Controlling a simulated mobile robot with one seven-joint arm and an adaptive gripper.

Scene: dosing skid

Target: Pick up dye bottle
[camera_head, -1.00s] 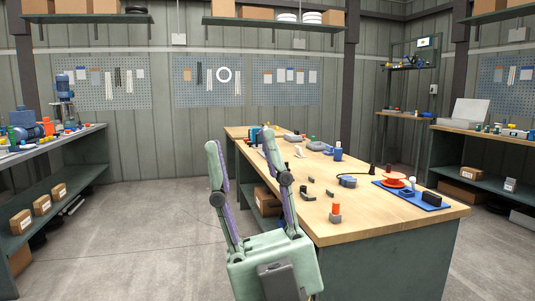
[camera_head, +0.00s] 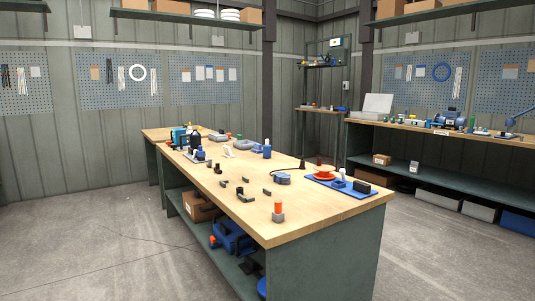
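My gripper is out of view. I cannot tell for sure which thing is the dye bottle. A small blue bottle-like thing (camera_head: 267,150) stands upright toward the back right of the wooden workbench (camera_head: 215,228). A small piece with an orange top and grey base (camera_head: 278,211) stands near the bench's front edge. Both are too small to make out in detail.
A blue mat (camera_head: 341,189) with an orange reel (camera_head: 325,171) lies at the bench's right. Several small dark parts lie mid-bench. A crowded side bench (camera_head: 480,138) runs along the right wall. The floor at left is clear.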

